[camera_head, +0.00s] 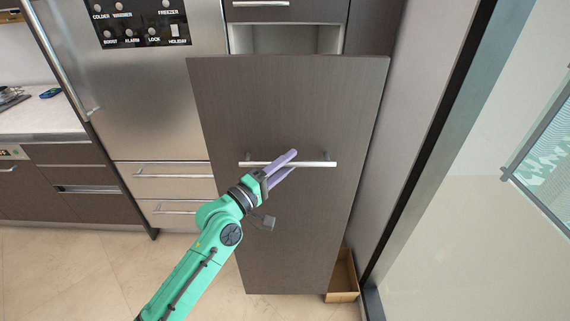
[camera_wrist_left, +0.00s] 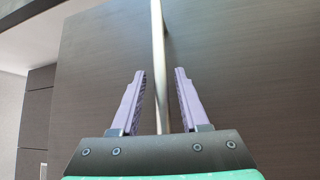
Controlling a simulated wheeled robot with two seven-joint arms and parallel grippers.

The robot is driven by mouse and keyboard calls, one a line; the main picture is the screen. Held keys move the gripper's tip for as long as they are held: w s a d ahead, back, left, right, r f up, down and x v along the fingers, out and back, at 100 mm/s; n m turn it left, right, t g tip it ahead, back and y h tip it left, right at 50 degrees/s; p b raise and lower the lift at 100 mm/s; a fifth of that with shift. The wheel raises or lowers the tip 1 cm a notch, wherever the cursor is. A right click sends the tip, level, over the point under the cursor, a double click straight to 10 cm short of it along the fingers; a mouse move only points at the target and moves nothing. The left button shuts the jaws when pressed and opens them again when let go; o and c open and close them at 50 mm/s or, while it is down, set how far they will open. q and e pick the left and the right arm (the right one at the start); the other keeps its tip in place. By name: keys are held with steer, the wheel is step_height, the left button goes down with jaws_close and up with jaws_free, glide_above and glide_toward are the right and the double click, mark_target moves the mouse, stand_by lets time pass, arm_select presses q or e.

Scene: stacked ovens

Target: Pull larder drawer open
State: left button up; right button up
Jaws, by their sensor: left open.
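The larder drawer (camera_head: 275,110) is a tall dark wood-grain front with a horizontal silver bar handle (camera_head: 315,164). Its front stands out from the cabinet, with an open gap above its top edge and a light wooden drawer box at its lower right. My left gripper (camera_head: 287,164), with purple fingers on a green arm, is at the handle. In the left wrist view the open fingers (camera_wrist_left: 161,95) stand on either side of the handle bar (camera_wrist_left: 158,60), with gaps showing at both sides. My right gripper is not in view.
A steel fridge (camera_head: 150,90) with a control panel stands left of the larder. A counter (camera_head: 40,115) with drawers is at far left. A grey wall panel (camera_head: 415,130) and a glass pane are close on the right. Tiled floor (camera_head: 70,270) is clear at lower left.

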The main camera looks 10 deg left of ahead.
arm_select(q)
steer(key=shift+d, duration=0.15)
steer(key=shift+s+a+f, duration=0.3)
steer(key=shift+s+a, duration=0.05)
steer(key=shift+a, duration=0.05)
steer(key=b+v, duration=0.3)
steer(key=v, duration=1)
steer(key=shift+s+r, duration=0.2)
steer(key=shift+s, duration=0.05)
steer(key=shift+a, duration=0.1)
